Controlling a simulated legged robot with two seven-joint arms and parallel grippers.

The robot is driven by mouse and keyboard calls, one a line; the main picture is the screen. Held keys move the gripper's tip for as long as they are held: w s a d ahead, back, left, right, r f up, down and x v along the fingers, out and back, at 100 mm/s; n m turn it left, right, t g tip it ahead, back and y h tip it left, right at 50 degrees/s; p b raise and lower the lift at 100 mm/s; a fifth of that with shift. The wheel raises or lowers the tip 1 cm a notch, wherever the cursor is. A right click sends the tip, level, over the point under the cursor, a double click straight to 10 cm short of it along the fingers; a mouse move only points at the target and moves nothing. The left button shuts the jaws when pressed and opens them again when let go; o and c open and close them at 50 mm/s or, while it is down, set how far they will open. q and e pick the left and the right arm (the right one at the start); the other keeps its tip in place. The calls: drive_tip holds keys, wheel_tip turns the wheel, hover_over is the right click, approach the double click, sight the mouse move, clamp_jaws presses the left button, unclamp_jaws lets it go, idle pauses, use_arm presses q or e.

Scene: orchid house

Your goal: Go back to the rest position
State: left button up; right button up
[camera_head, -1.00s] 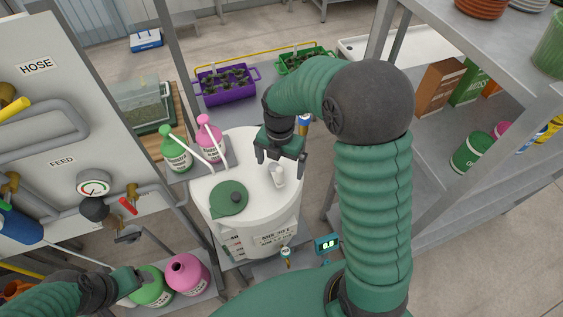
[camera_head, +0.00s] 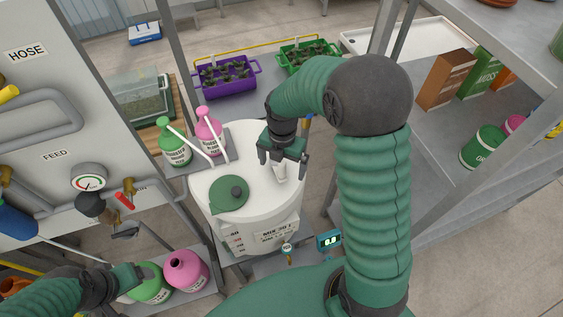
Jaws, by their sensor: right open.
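My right gripper (camera_head: 282,158) hangs over the right side of the white tank's top. Its jaws are open, with a small white fitting (camera_head: 280,172) on the tank top showing just below and between them; I cannot tell whether they touch. The white tank (camera_head: 265,205) stands upright with a dark green lid (camera_head: 230,194) on the left of its top. My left gripper (camera_head: 135,278) is at the lower left, beside a green bottle (camera_head: 152,284) on the low shelf. Its fingers are small and partly hidden, so its opening is unclear.
A pink bottle (camera_head: 186,272) stands near my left gripper. A panel with a gauge (camera_head: 88,177) is at left. A metal rack (camera_head: 445,130) stands close on the right. A small display (camera_head: 329,240) sits before the tank.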

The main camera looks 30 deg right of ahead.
drive_tip(key=shift+s+d+f+b, duration=0.15)
drive_tip(key=shift+f+b, duration=0.1)
drive_tip(key=shift+f, duration=0.2)
drive_tip(key=shift+s+a+f+b, duration=0.1)
drive_tip(key=shift+f+b, duration=0.1)
drive_tip(key=shift+f, duration=0.2)
drive_tip(key=shift+w+d+f, duration=0.15)
drive_tip(key=shift+f, duration=0.35)
drive_tip(key=shift+c, duration=0.3)
drive_tip(key=shift+r, duration=0.1)
drive_tip(key=c, duration=0.7)
clamp_jaws()
